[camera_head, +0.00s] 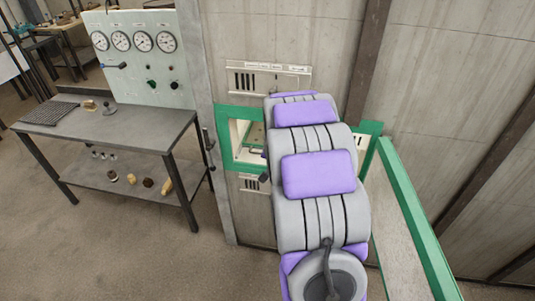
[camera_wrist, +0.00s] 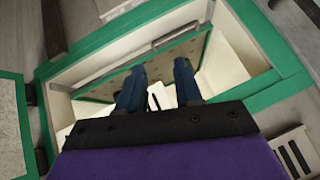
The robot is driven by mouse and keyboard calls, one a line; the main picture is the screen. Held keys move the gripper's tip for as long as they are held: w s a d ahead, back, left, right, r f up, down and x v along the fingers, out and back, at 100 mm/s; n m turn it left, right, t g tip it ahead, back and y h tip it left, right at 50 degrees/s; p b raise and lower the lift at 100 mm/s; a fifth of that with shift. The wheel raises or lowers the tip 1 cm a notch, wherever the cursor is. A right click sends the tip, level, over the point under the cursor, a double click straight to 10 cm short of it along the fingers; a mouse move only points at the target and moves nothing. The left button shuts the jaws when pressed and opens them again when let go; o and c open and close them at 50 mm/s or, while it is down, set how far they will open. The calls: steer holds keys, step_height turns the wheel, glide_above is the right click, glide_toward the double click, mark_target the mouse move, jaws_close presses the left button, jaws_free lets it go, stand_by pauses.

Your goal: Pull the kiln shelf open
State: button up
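The kiln is a green-framed opening in the wall (camera_head: 226,142), partly hidden behind my arm in the head view. In the wrist view its green frame (camera_wrist: 262,88) surrounds a cream interior. Inside is the kiln shelf (camera_wrist: 200,47), a tan speckled plate with a green edge, with a thin grey bar (camera_wrist: 172,36) along its far side. My gripper (camera_wrist: 158,68) reaches into the opening. Its two dark blue fingers stand apart, with the shelf showing between their tips. Whether the fingers touch the shelf is unclear. My gripper is hidden by my arm in the head view.
The kiln door (camera_head: 418,220), green-edged, stands open on the right. A metal workbench (camera_head: 135,125) with a gauge panel (camera_head: 145,60) stands at left. Vent panels (camera_head: 262,77) are above the opening. Floor between bench and kiln is clear.

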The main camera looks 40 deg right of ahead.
steer(key=shift+w+d+f+m+t+y+p, duration=0.3)
steer(key=shift+d+f+m+t+y+p, duration=0.35)
steer(key=shift+d+f+m+t, duration=2.35)
steer(key=shift+w+d+f+m+t+y+p, duration=0.35)
steer(key=shift+d+f+m+t+y, duration=0.75)
steer(key=shift+f, duration=3.3)
steer(key=shift+m+t+h, duration=0.25)
steer(key=shift+m+t, duration=0.05)
steer(key=shift+t, duration=0.3)
steer(key=w+b, duration=0.1)
steer(key=w, duration=0.4)
steer(key=w+d+f+b, duration=0.1)
steer(key=w, duration=0.4)
steer(key=w+f+b, duration=0.1)
steer(key=w, duration=0.4)
steer(key=shift+w+d+f, duration=0.2)
steer(key=shift+w+d, duration=0.1)
steer(key=shift+d, duration=0.05)
steer(key=shift+w+d+f, duration=0.1)
steer(key=shift+w+d, duration=0.1)
steer(key=shift+w, duration=0.3)
steer(key=shift+a, duration=0.25)
steer(key=shift+c, duration=0.4)
steer(key=shift+d, duration=0.1)
jaws_close()
